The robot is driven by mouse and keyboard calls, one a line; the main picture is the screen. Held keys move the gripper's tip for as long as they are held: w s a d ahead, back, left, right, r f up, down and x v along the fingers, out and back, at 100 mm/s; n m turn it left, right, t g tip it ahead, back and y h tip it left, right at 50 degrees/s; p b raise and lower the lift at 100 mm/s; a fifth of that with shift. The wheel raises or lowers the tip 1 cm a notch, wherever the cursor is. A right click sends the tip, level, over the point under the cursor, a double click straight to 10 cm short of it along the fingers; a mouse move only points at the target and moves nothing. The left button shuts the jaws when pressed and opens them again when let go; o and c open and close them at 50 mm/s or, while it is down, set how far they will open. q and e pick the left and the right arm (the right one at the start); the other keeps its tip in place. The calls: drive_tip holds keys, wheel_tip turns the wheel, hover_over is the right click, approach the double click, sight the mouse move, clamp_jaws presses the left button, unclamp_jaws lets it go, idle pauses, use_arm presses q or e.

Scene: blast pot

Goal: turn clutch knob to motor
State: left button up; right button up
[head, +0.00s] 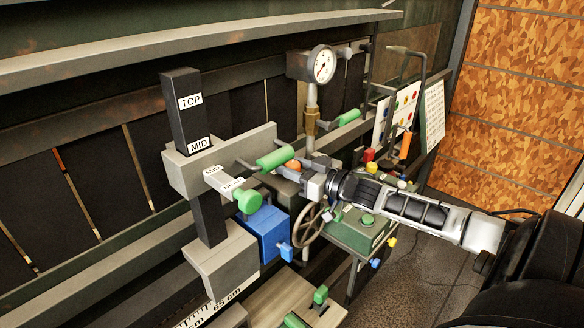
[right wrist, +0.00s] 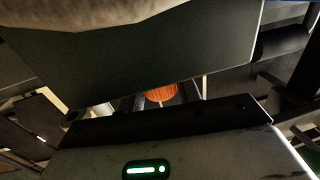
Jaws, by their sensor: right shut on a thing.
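My right gripper (head: 303,179) reaches in from the right and is shut on this knob. The jaws hide much of it, and I cannot read any clutch or motor label. My left gripper is not in view.
A green-handled lever (head: 275,159) is close by on the left. A handwheel (head: 307,224) and a green box (head: 360,234) are below my right arm. A pressure gauge (head: 321,65) stands above. A post with TOP and MID labels (head: 187,115) is at left.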

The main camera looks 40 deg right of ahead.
drive_tip(key=shift+n+y, duration=0.4)
drive_tip(key=shift+y, duration=0.2)
drive_tip(key=o, duration=1)
drive_tip(key=shift+c, duration=0.2)
drive_tip(key=p+v, duration=0.2)
drive_tip(key=v, duration=1.4)
drive_tip(key=shift+r, duration=0.25)
drive_tip(key=shift+f, duration=0.1)
